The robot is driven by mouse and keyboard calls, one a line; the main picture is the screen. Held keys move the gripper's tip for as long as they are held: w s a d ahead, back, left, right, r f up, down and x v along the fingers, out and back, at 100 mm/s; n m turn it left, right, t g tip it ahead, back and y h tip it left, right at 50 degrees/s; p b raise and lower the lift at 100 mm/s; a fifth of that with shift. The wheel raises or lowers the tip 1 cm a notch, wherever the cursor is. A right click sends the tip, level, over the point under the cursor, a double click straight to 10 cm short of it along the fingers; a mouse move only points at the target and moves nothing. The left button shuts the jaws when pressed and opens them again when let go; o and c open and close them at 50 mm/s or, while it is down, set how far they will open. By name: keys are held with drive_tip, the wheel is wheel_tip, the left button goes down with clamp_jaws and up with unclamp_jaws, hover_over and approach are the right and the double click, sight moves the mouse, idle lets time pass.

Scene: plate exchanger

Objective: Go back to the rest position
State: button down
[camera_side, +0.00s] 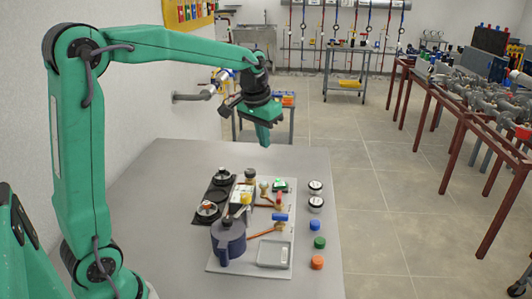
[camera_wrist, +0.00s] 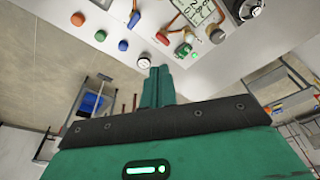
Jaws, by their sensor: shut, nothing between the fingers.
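My gripper (camera_side: 264,138) is green and shut with nothing in it. In the side view it hangs in the air above the far part of the grey table (camera_side: 180,175), beyond the plate exchanger board (camera_side: 225,262). In the wrist view the shut fingers (camera_wrist: 157,75) point up toward the board's edge. My arm reaches out from the left at raised height, clear of the objects.
The board carries a dark blue pot (camera_side: 229,240), valves and a grey tray (camera_side: 273,254). Blue, green and orange caps (camera_side: 317,262) and two round gauges (camera_side: 315,204) stand along the table's right side. A pipe (camera_side: 195,96) juts from the left wall.

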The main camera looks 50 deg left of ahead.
drive_tip(key=s+d+m+t, duration=0.1)
drive_tip(key=s+d, duration=0.3)
drive_tip(key=s, duration=0.7)
drive_tip(key=s+d+t, duration=0.2)
drive_tip(key=s+d, duration=0.1)
drive_tip(key=s, duration=0.8)
drive_tip(key=shift+d+f+m, duration=0.25)
drive_tip(key=shift+d+m, duration=0.15)
